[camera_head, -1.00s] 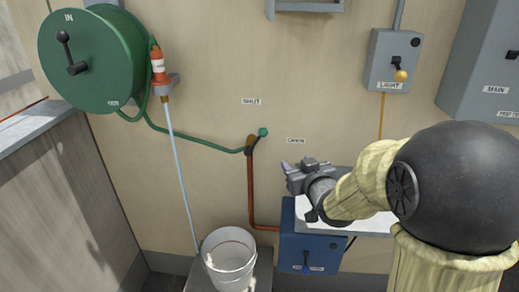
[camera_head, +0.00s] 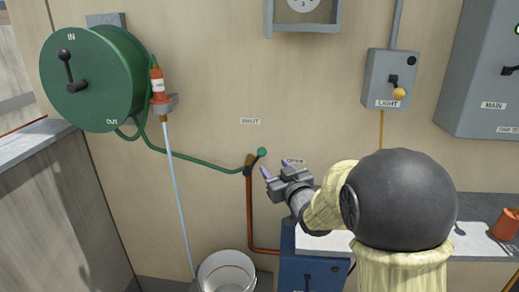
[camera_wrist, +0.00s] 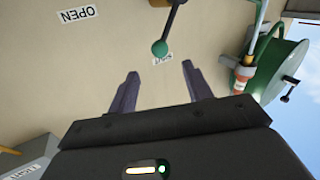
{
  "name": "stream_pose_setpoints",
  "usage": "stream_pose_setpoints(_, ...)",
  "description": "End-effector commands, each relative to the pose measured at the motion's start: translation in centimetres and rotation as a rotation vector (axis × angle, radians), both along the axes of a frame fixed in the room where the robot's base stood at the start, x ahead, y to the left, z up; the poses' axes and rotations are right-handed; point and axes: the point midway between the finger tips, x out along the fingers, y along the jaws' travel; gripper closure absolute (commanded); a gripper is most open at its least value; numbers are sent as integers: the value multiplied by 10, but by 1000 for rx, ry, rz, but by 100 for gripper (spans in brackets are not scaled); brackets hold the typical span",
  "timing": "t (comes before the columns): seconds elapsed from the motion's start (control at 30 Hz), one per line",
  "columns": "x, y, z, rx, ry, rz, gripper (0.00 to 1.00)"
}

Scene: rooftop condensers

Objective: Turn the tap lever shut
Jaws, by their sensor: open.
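The tap (camera_head: 248,166) sits on top of a brown pipe on the wall. Its lever ends in a green knob (camera_head: 262,152) and slants up to the right, between the SHUT label (camera_head: 250,121) above and the OPEN label (camera_head: 293,161) to the right. My gripper (camera_head: 277,169) is open and empty, just right of and below the knob. In the wrist view the green knob (camera_wrist: 160,47) shows ahead of the gap between my fingers (camera_wrist: 160,71), with the SHUT label partly hidden near it. I see no contact with the lever.
A green hose reel (camera_head: 95,80) hangs at left, its hose running to the tap. A pale blue stream falls from an orange nozzle (camera_head: 158,88) towards a white bucket (camera_head: 226,273). A light switch box (camera_head: 392,78), a shelf (camera_head: 480,250) and a blue box (camera_head: 313,272) are at right.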

Motion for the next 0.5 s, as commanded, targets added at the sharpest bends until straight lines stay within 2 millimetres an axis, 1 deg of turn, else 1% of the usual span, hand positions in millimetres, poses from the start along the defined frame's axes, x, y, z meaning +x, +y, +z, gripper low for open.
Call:
stream_pose_setpoints(0.03,9,5,0,-1,1,2,50)
stream_pose_setpoints(0.1,20,10,0,0,0,2,50)
stream_pose_setpoints(0.5,78,38,0,0,1,1,50)
